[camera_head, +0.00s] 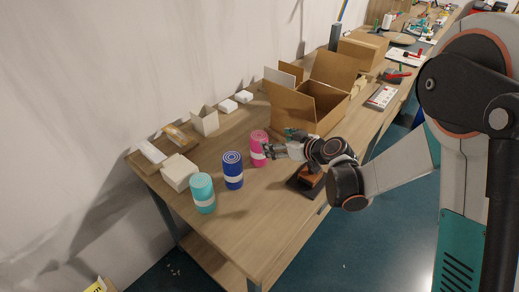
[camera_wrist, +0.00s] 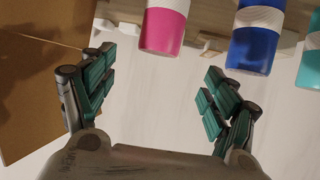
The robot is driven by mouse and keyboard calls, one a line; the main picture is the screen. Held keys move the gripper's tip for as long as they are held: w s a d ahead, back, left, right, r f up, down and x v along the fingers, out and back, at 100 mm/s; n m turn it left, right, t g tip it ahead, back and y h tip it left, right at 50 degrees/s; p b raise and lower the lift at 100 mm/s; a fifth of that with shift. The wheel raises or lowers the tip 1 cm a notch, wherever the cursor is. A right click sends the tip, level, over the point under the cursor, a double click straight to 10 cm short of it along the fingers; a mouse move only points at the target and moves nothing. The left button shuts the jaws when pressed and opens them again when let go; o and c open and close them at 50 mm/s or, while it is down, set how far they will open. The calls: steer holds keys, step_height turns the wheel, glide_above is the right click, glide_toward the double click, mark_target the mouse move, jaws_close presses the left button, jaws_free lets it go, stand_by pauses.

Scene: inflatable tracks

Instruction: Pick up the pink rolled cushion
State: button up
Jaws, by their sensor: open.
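The pink rolled cushion (camera_head: 259,148) stands upright on the wooden table, with a pale band around it. My gripper (camera_head: 275,147) is just to its right in the head view, at about its height. In the wrist view the pink cushion (camera_wrist: 163,28) shows at the top, between and beyond the fingertips. My gripper (camera_wrist: 155,88) is open there, with nothing between its fingers. Whether a fingertip touches the cushion cannot be told from the head view; in the wrist view they look apart.
A blue roll (camera_head: 232,170) and a teal roll (camera_head: 202,192) stand to the left along the table (camera_head: 235,215). An open cardboard box (camera_head: 308,103) is close behind my gripper. Small white boxes (camera_head: 204,121) line the wall side. A dark orange-topped item lies under my arm.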

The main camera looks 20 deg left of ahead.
mark_target(259, 138)
steer(key=b+x, duration=0.1)
steer(key=x, duration=0.5)
steer(key=shift+w+a+f, duration=0.2)
steer(key=shift+a+f, duration=0.05)
steer(key=b+x, duration=0.1)
steer(key=x, duration=0.4)
steer(key=shift+f+b, duration=0.25)
steer(key=shift+b, duration=0.05)
steer(key=shift+d+r, duration=0.1)
jaws_close()
